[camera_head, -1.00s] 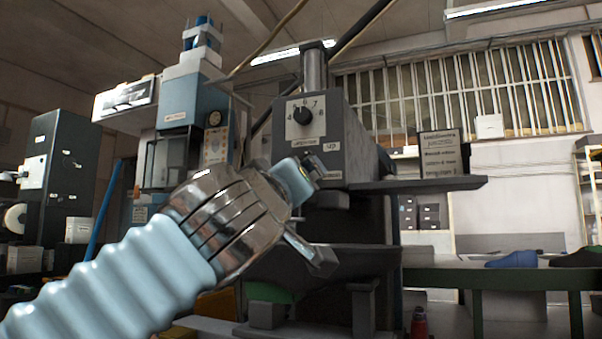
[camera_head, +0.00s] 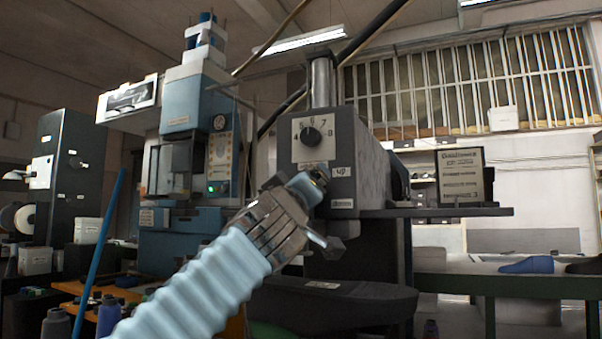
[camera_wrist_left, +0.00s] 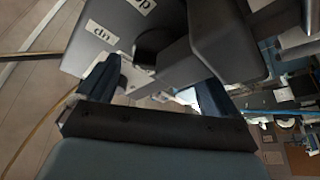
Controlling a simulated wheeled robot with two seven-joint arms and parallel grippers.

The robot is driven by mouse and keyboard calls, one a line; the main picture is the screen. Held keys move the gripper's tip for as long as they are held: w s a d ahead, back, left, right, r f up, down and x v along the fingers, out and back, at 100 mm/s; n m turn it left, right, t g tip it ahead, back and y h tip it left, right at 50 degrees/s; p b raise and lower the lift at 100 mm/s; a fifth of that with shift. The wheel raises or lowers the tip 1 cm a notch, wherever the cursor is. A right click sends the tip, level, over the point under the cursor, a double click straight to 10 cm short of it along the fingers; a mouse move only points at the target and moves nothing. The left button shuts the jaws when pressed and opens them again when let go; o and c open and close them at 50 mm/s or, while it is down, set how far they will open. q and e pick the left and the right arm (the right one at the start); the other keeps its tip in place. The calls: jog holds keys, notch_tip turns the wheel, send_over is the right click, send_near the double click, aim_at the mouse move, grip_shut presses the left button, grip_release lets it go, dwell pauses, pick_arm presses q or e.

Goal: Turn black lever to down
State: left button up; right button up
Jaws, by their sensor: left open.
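The grey press head (camera_head: 345,150) carries a dial and an "up" label (camera_head: 341,171) on its front. My left gripper (camera_head: 328,213) is open in front of this face, just below the dial. In the left wrist view its two blue fingers (camera_wrist_left: 158,88) stand apart. A dark knob-like part, seemingly the black lever (camera_wrist_left: 152,44), shows ahead of the gap between them, near the "up" label. Whether a finger touches it I cannot tell. In the head view the lever is mostly hidden by the gripper. My right gripper is not in view.
A black dial (camera_head: 311,136) sits above my gripper. A dark shelf (camera_head: 440,212) sticks out right of the press head. A dark rounded table (camera_head: 345,300) lies below.

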pick_arm(q)
jog(key=shift+w, duration=0.25)
jog(key=shift+c, duration=0.2)
jog(key=c, duration=1)
